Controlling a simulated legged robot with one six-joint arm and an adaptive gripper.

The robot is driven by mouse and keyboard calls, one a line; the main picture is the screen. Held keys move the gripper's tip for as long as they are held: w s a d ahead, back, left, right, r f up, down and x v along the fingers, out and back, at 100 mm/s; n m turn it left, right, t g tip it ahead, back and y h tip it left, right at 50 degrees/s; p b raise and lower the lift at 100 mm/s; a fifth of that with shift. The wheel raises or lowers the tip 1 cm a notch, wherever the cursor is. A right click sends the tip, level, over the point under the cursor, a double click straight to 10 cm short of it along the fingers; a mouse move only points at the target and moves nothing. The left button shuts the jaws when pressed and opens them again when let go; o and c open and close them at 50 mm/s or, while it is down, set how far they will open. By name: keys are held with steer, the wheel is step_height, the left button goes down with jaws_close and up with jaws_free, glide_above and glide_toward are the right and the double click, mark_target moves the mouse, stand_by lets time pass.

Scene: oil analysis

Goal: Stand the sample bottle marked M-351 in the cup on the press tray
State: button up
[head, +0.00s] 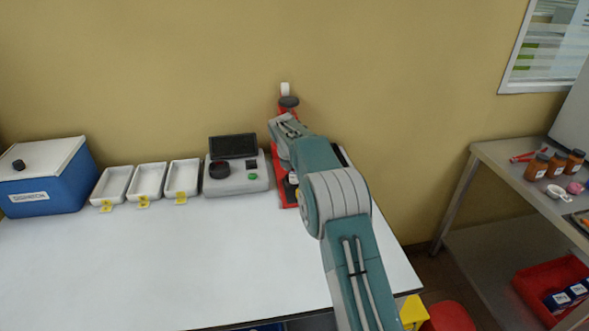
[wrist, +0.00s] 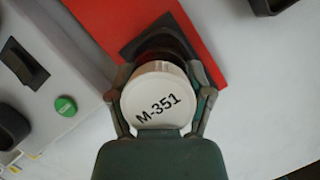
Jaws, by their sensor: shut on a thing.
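The sample bottle marked M-351 (wrist: 158,98) shows its round white lid to the wrist camera, with the label readable. My gripper (wrist: 161,75) is shut on it, one finger on each side. Beyond the lid, a dark square and round part (wrist: 158,43) sits on the red press base (wrist: 95,18); it is partly hidden by the bottle, and I cannot tell whether the bottle is inside the cup or above it. In the head view, my arm covers most of the red press (head: 284,194), the gripper and the bottle.
A grey instrument (head: 236,180) with a screen and green button stands left of the press. Several white trays (head: 147,180) and a blue box (head: 45,185) are farther left. The front of the white table (head: 170,265) is clear. A side bench (head: 490,160) holds brown bottles.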

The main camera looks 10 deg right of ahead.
steer(key=shift+f, duration=0.25)
steer(key=o, duration=1.2)
steer(key=v, duration=1.2)
steer(key=shift+r, duration=0.35)
steer(key=s+d+r+m, duration=0.1)
steer(key=s+r+m, duration=0.35)
steer(key=s, duration=0.25)
steer(key=s+d+r+m+y, duration=0.1)
steer(key=s+r+m, duration=0.2)
steer(key=s+m, duration=0.35)
steer(key=s+d+r+m, duration=0.1)
steer(key=s+r+m, duration=0.25)
steer(key=s, duration=0.55)
steer(key=s+f+m+t, duration=0.1)
steer(key=s+f+m, duration=0.2)
steer(key=s+m, duration=0.4)
steer(key=s+f+m+y, duration=0.1)
steer(key=s+f+m, duration=0.3)
steer(key=s, duration=1.2)
steer(key=m, duration=0.3)
steer(key=shift+s+f+m+t+y, duration=0.2)
steer(key=shift+s+m+t+y, duration=0.1)
steer(key=shift+m+t, duration=0.1)
